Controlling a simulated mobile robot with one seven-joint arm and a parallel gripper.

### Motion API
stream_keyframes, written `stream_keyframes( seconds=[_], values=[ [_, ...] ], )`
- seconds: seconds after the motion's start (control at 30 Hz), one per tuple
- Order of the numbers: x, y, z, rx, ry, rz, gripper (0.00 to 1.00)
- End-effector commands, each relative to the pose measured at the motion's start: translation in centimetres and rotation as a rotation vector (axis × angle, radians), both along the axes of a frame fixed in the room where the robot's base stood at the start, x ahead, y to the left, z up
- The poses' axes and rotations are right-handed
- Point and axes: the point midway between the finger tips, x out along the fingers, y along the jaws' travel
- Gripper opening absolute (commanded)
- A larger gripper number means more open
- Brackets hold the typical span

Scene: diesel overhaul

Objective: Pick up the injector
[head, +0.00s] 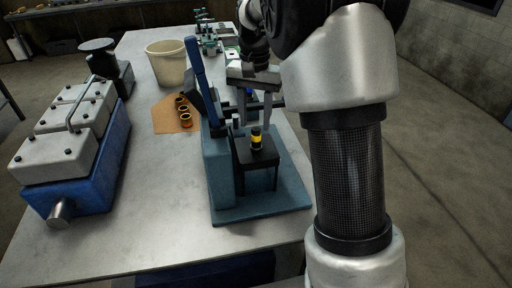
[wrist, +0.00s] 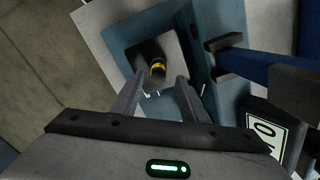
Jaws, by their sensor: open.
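The injector (head: 257,139), a small black cylinder with a yellow band, stands upright on a dark square stand (head: 262,157) on the blue press base (head: 285,196). In the wrist view the injector (wrist: 158,68) shows just beyond and between the fingertips. My gripper (head: 253,116) is open and empty, pointing down just above the injector. In the wrist view my gripper (wrist: 161,78) has a finger on either side of the injector's line, and I cannot tell any contact.
The blue press column (head: 217,160) and its raised lever (head: 196,68) stand close left of my gripper. Several orange-brown rings (head: 184,113) lie on a brown sheet. A cream bucket (head: 166,64) and a blue-and-grey engine unit (head: 75,150) stand left. The front-left tabletop (head: 150,215) is clear.

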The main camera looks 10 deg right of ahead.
Motion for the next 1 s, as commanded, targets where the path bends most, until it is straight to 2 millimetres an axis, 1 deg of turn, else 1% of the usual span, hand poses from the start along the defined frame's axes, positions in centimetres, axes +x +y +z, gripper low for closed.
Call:
stream_keyframes(
  seconds=[0.17, 0.4, 0.5, 0.6, 0.77, 0.87, 1.0],
  values=[
    [0.0, -0.1, -1.0, 0.000, 0.000, 0.000, 0.41],
    [-0.1, -0.4, -4.6, 0.000, 0.002, -0.001, 0.41],
    [-0.1, -0.3, -5.5, 0.000, 0.001, -0.001, 0.41],
    [0.0, -0.3, -5.8, -0.001, -0.001, -0.001, 0.41],
    [0.0, -0.3, -5.8, 0.000, -0.001, 0.000, 0.41],
    [0.0, -0.3, -5.8, 0.000, -0.001, 0.000, 0.25],
    [0.0, -0.3, -5.8, 0.000, -0.001, 0.000, 0.02]
  ],
)
